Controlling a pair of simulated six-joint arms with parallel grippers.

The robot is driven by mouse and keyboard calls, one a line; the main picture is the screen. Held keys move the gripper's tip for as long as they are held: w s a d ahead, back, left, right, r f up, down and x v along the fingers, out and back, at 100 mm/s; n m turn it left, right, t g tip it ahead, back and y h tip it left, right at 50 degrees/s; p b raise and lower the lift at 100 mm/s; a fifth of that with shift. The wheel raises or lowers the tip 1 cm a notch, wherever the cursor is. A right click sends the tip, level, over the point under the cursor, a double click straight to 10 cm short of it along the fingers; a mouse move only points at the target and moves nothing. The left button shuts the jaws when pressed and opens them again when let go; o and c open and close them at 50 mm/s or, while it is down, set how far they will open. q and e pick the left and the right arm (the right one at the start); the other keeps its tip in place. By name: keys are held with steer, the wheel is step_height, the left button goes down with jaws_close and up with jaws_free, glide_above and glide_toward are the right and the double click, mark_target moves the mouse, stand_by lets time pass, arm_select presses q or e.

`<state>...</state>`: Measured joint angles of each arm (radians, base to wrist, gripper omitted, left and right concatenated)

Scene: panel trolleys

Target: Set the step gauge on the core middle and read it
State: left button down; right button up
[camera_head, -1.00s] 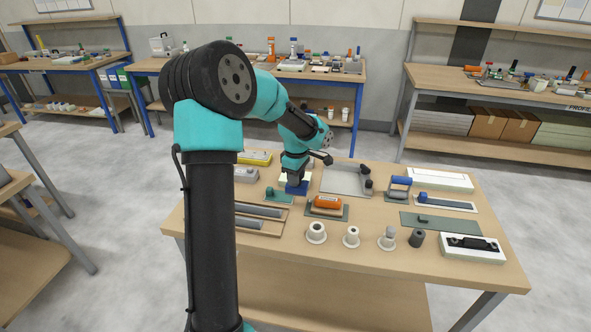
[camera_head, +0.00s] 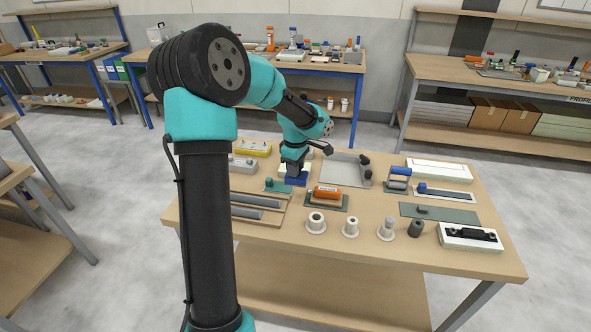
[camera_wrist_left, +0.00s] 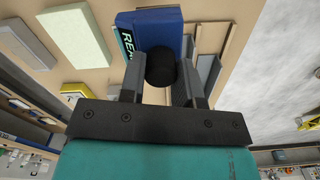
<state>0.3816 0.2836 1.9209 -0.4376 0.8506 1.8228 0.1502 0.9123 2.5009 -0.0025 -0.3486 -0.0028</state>
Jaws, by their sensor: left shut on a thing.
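My left gripper (camera_head: 296,170) is shut on the black round knob (camera_wrist_left: 161,68) of a blue block, which looks like the step gauge (camera_head: 298,181). In the left wrist view the gauge (camera_wrist_left: 158,30) shows part of a white label. It is over the left-middle of the workbench, and I cannot tell whether it touches anything below. A pale block (camera_wrist_left: 75,40) lies beside it. A wooden tray with grey strips (camera_head: 255,215) is in front of it to the left. I cannot tell which thing is the core. My right gripper is not in view.
Close to the gauge are a green tool (camera_head: 277,186), an orange-topped block (camera_head: 327,192) and a grey metal tray (camera_head: 343,172). White flanged pieces (camera_head: 316,224) stand at the front. A dark green plate (camera_head: 438,213) lies to the right. My left arm hides the bench's left part.

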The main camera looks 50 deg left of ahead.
arm_select(q)
steer(key=shift+r, duration=1.55)
steer(key=w+d+f+m, duration=0.2)
steer(key=w+d+m, duration=0.9)
steer(key=d, duration=0.5)
steer(key=w+d+f+m, duration=0.3)
steer(key=w+d+m, duration=0.8)
steer(key=d, duration=0.6)
steer(key=shift+w+f, duration=0.15)
steer(key=shift+w, duration=0.4)
